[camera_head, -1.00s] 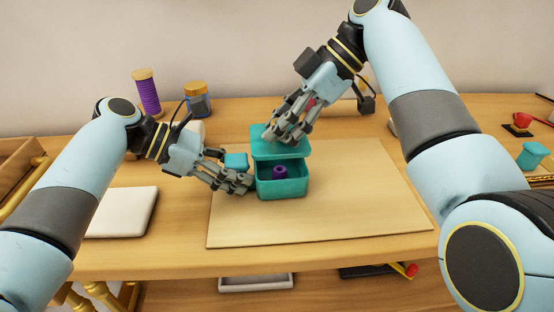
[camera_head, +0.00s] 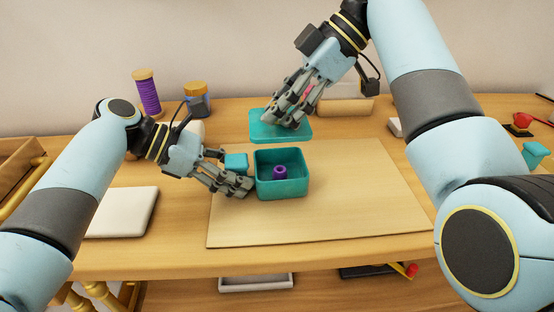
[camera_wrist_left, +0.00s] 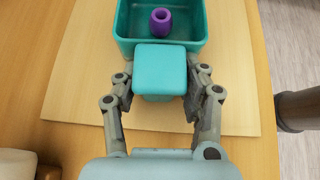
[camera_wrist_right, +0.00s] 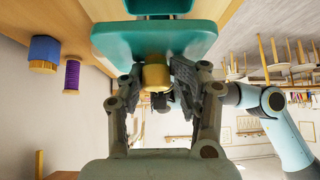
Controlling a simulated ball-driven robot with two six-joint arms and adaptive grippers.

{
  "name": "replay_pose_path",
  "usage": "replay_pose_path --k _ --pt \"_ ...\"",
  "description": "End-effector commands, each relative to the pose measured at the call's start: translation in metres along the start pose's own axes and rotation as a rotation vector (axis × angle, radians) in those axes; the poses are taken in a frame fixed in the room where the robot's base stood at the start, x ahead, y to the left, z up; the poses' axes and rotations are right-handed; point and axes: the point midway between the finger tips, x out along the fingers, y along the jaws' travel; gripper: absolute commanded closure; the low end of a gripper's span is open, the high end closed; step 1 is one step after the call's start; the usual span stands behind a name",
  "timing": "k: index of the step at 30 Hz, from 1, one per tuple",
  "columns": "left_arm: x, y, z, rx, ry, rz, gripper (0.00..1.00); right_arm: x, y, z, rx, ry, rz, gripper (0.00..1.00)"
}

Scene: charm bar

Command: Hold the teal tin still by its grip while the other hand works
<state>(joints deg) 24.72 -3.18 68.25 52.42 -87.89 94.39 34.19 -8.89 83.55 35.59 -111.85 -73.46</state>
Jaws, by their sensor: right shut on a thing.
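The teal tin (camera_head: 282,187) stands open on the pale board, with a purple spool-like piece (camera_head: 279,172) inside. Its block-shaped teal grip (camera_head: 236,162) sticks out on the left side. My left gripper (camera_wrist_left: 160,100) has its fingers on both sides of this grip, close against it. My right gripper (camera_wrist_right: 156,85) is shut on the yellowish knob (camera_wrist_right: 156,76) of the teal lid (camera_wrist_right: 155,40). The lid (camera_head: 268,132) is behind the tin, clear of its opening. The fingers partly hide the knob in the head view.
The pale board (camera_head: 350,200) is free to the right of the tin. A white pad (camera_head: 122,212) lies at left. A purple thread spool (camera_head: 148,92) and a yellow-capped jar (camera_head: 197,98) stand at the back. A teal cup (camera_head: 534,154) stands at far right.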

Motion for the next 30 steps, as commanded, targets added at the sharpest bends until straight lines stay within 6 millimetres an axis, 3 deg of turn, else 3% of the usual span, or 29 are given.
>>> replay_pose_path --k 3,14,24,30 --pt "0.000 0.001 0.001 0.001 -0.001 0.001 0.40 0.000 0.000 0.000 0.000 0.000 0.000 0.95" --pt "-0.008 0.001 0.001 0.003 -0.002 0.003 0.40 0.000 0.000 0.000 0.000 0.000 0.000 0.95" --pt "-0.079 0.002 -0.001 0.003 0.003 0.004 0.40 0.000 0.000 0.000 0.000 0.000 0.000 0.95" --pt "-0.111 0.001 0.000 0.002 0.000 0.003 0.40 0.000 0.000 0.000 0.000 0.000 0.000 0.95"
